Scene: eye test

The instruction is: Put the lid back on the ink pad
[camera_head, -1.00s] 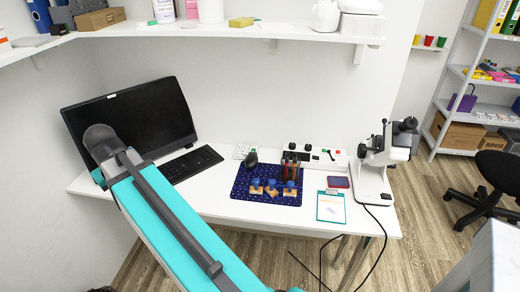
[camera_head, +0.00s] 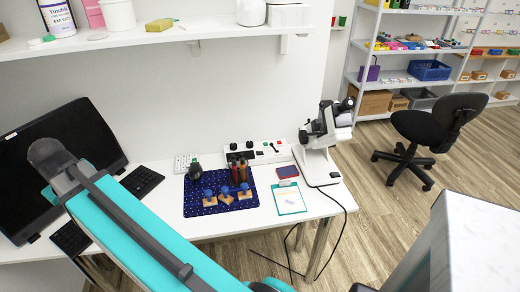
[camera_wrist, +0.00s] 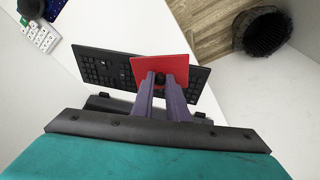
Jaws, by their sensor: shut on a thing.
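My gripper (camera_wrist: 164,80) is shut on a flat red rectangular lid (camera_wrist: 143,64), seen in the wrist view held between the purple-grey fingers with the black keyboard behind it. A small flat rectangle, reddish inside a dark blue border, lies on the desk right of the mat in the head view. It looks like the ink pad (camera_head: 288,172), and it is too small to see in detail. The ink pad does not show in the wrist view. My gripper and the lid do not show in the head view.
A dark blue mat (camera_head: 194,207) bears several blue-knobbed wooden stamps (camera_head: 226,195) and dark bottles (camera_head: 238,171). A clipboard (camera_head: 289,201) lies in front of the ink pad. A white microscope (camera_head: 318,163) stands right of it, a control box (camera_head: 256,153) behind. A monitor (camera_head: 60,155) stands left.

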